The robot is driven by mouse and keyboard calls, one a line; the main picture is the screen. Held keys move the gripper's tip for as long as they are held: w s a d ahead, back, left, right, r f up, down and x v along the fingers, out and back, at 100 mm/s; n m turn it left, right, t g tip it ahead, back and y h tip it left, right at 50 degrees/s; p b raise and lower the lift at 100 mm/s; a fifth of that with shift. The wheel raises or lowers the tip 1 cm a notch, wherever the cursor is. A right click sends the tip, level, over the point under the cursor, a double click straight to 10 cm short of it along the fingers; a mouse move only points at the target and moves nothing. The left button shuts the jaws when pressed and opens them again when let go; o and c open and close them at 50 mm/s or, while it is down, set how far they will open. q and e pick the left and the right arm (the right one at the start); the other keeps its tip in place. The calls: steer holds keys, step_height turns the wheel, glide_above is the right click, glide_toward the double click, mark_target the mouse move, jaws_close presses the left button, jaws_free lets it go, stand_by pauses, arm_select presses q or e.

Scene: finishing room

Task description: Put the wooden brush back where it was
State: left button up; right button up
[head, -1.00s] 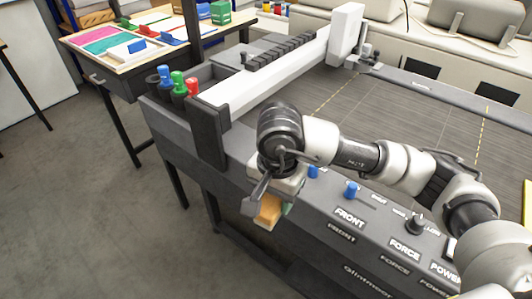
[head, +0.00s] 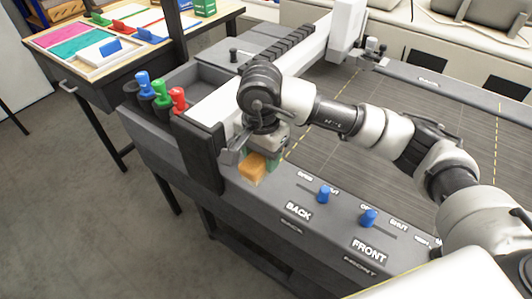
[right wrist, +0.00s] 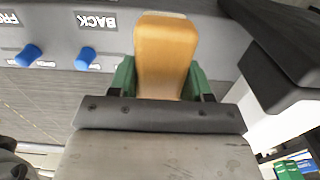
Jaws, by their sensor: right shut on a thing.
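The wooden brush (head: 250,167) is an orange-tan block held in my right gripper (head: 264,158). In the head view it hangs over the machine's grey front rim, left of the BACK label and just right of the dark gantry post. In the right wrist view the brush (right wrist: 166,52) sits between the green fingers of the right gripper (right wrist: 164,80), which are shut on its sides. Its far end has a pale edge. I cannot tell how high it is above the rim. My left gripper is not in view.
A dark gantry post (head: 195,157) and white beam (head: 215,101) stand close beside the gripper. A grey tray (head: 198,84) lies behind them, with blue, green and red-topped bottles (head: 160,92) at its left. Blue slider knobs (head: 323,194) stick up from the front panel.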

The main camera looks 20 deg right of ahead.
steer(key=w+f, duration=0.1)
steer(key=w+d+f, duration=0.1)
steer(key=w, duration=0.1)
steer(key=w+d+f+p, duration=0.1)
steer(key=shift+w+d, duration=0.2)
steer(key=shift+w, duration=0.2)
steer(key=shift+w+d+f, duration=0.2)
steer(key=shift+w+f, duration=0.25)
steer(key=shift+f, duration=0.05)
step_height(320, 180, down, 3)
steer(key=shift+s+f+p, duration=0.1)
steer(key=shift+p, duration=0.8)
steer(key=shift+f, duration=0.3)
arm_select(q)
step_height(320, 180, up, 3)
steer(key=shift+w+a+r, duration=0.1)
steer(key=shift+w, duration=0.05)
arm_select(e)
steer(key=shift+f, duration=0.2)
steer(key=o, duration=0.9)
steer(key=shift+r, duration=0.15)
